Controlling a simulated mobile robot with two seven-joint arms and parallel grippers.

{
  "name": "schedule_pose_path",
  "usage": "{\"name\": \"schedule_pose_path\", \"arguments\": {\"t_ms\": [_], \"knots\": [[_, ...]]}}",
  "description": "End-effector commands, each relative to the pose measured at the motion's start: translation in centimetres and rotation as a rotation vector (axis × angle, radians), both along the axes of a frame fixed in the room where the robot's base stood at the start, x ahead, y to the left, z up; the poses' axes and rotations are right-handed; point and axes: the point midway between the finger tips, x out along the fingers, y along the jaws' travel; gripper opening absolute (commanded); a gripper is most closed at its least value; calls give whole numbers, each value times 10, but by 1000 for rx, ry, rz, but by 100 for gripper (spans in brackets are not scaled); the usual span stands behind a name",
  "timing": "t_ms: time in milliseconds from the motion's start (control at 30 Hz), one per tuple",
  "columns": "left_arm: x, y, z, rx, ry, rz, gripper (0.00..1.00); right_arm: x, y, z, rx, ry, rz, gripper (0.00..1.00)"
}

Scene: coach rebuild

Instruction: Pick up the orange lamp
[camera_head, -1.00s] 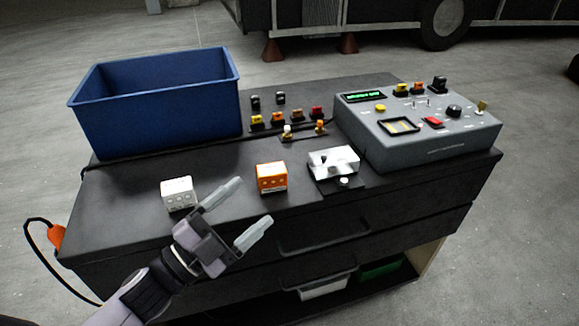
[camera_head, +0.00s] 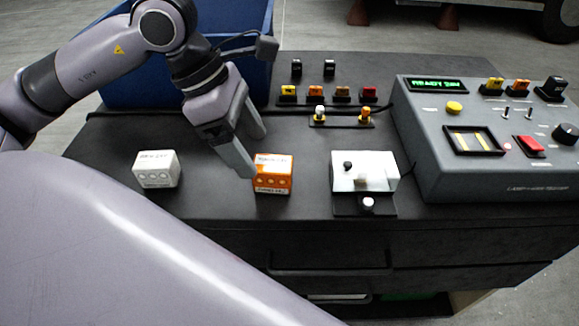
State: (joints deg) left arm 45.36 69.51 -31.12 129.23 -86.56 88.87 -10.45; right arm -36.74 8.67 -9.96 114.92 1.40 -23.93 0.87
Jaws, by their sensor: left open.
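An orange box (camera_head: 273,180) with a white printed top sits on the black bench top, near its front edge. Two small lamps, one with a white top (camera_head: 320,112) and one with an orange-tinted top (camera_head: 365,115), stand on a small black plate behind it. My left gripper (camera_head: 256,155) reaches down from the upper left, open, fingers pointing at the bench. Its nearer fingertip is at the orange box's upper left edge; I cannot tell whether they touch. The far finger is behind the box. Nothing is between the fingers. My right gripper is not in view.
A white box (camera_head: 157,170) stands to the left. A white fixture (camera_head: 364,172) and a grey tester (camera_head: 480,170) with a lit green display stand to the right. A blue bin (camera_head: 150,90) is behind my arm. Several small coloured switches (camera_head: 328,95) stand at the back.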

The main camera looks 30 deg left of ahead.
Motion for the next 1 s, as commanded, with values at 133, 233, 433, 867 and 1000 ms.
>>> {"name": "schedule_pose_path", "arguments": {"t_ms": [133,233,433,867,1000], "knots": [[2,-2,-12,14,-1,1,79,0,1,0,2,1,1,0],[5,-8,-20,11,1,0,79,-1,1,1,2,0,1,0],[16,-25,-41,8,1,-2,79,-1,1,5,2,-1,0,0],[19,-30,-61,10,-2,2,75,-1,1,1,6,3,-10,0],[19,-30,-60,10,-2,1,30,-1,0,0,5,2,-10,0]]}}
